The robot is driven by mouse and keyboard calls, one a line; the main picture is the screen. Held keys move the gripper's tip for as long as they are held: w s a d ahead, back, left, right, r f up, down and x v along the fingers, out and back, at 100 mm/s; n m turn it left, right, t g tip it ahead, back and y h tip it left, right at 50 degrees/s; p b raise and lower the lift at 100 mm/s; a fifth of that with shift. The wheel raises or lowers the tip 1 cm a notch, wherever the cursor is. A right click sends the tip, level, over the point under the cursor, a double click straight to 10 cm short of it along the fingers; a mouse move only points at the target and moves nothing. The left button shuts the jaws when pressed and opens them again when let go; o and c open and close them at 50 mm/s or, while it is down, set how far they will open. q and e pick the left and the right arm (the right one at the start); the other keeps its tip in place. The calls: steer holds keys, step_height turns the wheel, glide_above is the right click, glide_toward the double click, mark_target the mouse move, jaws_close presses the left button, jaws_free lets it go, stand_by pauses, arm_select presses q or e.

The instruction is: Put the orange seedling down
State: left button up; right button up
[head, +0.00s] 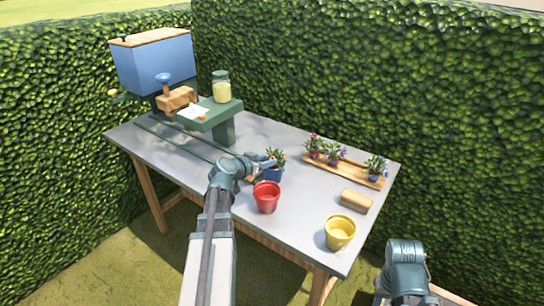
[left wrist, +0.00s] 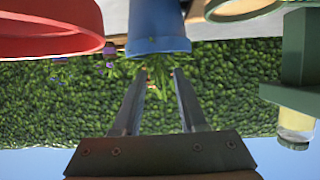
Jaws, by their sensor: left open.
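The orange seedling (head: 277,156) stands upright in the blue pot (head: 273,175) on the grey table, behind the red pot (head: 266,197). My left gripper (head: 268,164) is at the seedling, just above the blue pot's rim. In the left wrist view the picture is inverted: the blue pot (left wrist: 157,28) is at the top and the green leaves (left wrist: 158,75) lie between two spread fingers, with gaps on both sides. The left gripper is open. The blossom is hard to make out there. My right arm shows at the lower right, but its jaws do not show.
A yellow pot (head: 340,232) stands at the table's front right, near a tan block (head: 356,201). A wooden tray (head: 345,172) with several flowering seedlings is at the back right. A green stand (head: 224,112) bears a jar (head: 221,88). A blue box (head: 155,64) is at the left.

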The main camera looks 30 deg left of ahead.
arm_select(q)
steer(key=p+v, duration=0.2)
steer(key=v, duration=0.5)
steer(key=shift+s, duration=0.2)
